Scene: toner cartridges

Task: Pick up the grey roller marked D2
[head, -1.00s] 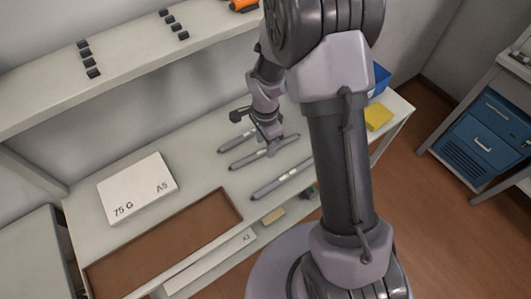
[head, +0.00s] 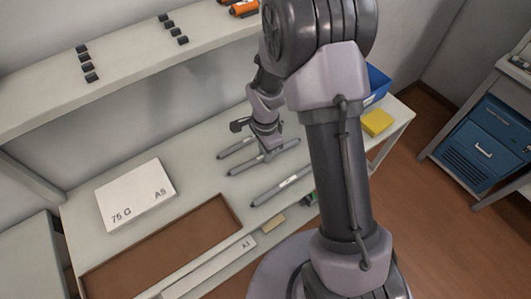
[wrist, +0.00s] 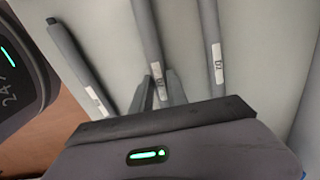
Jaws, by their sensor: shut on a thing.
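Three long grey rollers lie side by side on the white table. My gripper (head: 268,153) is shut on the middle roller (head: 246,168), near the roller's middle. In the wrist view, my gripper (wrist: 160,84) has its fingers on either side of this middle roller (wrist: 147,35), whose white label shows partly between them; its mark is not readable. The right roller in the wrist view (wrist: 211,28) has a label whose sideways mark looks like D2. The left roller (wrist: 72,52) has a label too small to read. The front roller (head: 262,196) and back roller (head: 234,149) lie apart from the gripper.
A white box marked 75 G A5 (head: 135,194) and a brown board (head: 160,250) lie to the left on the table. A yellow block (head: 377,122) and a blue bin (head: 377,82) are at the right end. A shelf (head: 120,72) with small black pieces runs above.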

